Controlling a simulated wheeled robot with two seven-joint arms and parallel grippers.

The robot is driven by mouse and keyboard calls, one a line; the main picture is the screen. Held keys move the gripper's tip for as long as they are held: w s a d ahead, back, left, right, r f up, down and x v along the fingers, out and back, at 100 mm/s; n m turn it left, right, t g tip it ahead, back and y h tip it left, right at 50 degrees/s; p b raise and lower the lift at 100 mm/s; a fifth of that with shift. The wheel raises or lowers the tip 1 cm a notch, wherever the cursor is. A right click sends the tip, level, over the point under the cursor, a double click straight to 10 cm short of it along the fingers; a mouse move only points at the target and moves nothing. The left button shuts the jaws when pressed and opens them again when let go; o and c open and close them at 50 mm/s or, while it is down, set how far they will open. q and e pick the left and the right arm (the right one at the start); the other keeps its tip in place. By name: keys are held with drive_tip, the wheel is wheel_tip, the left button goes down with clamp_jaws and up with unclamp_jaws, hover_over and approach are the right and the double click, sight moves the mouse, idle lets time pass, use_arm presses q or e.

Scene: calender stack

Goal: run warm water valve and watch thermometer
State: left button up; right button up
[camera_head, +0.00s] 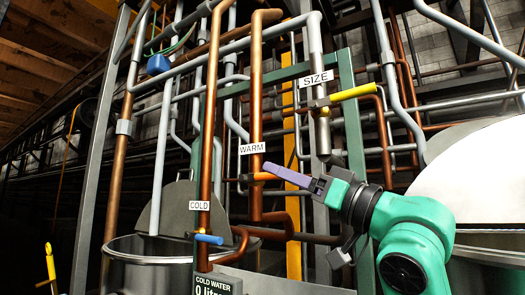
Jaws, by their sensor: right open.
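The warm water valve has a short orange handle (260,177) on a copper pipe, just below a white WARM label (252,148). My right gripper (272,171), with a purple finger, reaches in from the right at the end of my green arm. Its fingertip is at the right side of the orange handle and overlaps it in the picture; I cannot tell whether they touch. The jaws are open, though only one finger shows clearly. No thermometer can be made out. My left gripper is not in view.
A blue COLD valve handle (209,239) sits lower left, above a COLD WATER display (214,284). A yellow SIZE valve handle (353,93) is up right. Metal tanks stand at left (140,272) and right. Vertical pipes crowd the space around my gripper.

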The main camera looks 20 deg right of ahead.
sight(264, 177)
drive_tip(key=x, duration=0.1)
drive_tip(key=p+x, duration=0.1)
drive_tip(key=x, duration=0.3)
drive_tip(key=shift+w+d+f+p, duration=0.15)
drive_tip(key=shift+w+f+p, duration=0.2)
drive_tip(key=shift+w, duration=0.2)
drive_tip(key=shift+w+a, duration=0.2)
drive_tip(key=shift+w, duration=0.7)
drive_tip(key=shift+s, duration=0.5)
drive_tip(key=shift+c, duration=1.3)
drive_tip(key=shift+w+a, duration=0.1)
drive_tip(key=c, duration=0.5)
clamp_jaws()
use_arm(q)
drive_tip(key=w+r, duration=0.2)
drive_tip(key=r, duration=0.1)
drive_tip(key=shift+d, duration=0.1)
use_arm(e)
drive_tip(key=shift+w+f, duration=0.1)
